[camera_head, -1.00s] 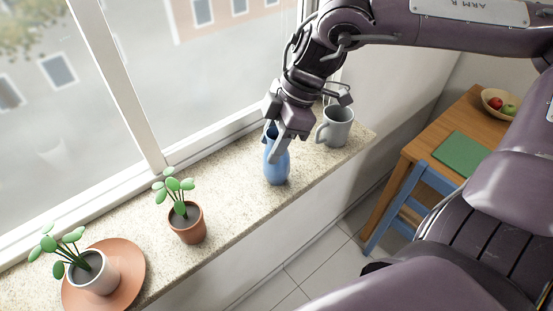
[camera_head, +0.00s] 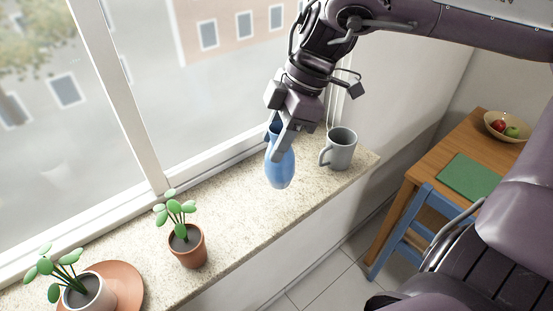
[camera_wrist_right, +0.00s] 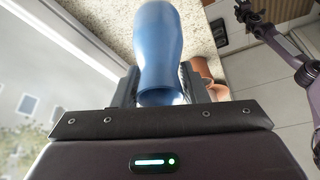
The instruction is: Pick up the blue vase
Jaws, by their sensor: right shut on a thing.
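The blue vase (camera_head: 281,170) is in the head view, between the fingers of my right gripper (camera_head: 277,144). The gripper comes from above and is shut on the vase's upper part. The vase hangs a little above the stone sill, slightly tilted. The near finger hides part of the vase in the head view.
A grey mug (camera_head: 342,150) stands on the sill (camera_head: 232,205) just right of the vase. A terracotta pot with a plant (camera_head: 187,248) and a white pot (camera_head: 90,296) on a terracotta saucer stand to the left. The window is behind. A wooden table (camera_head: 432,150) stands right.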

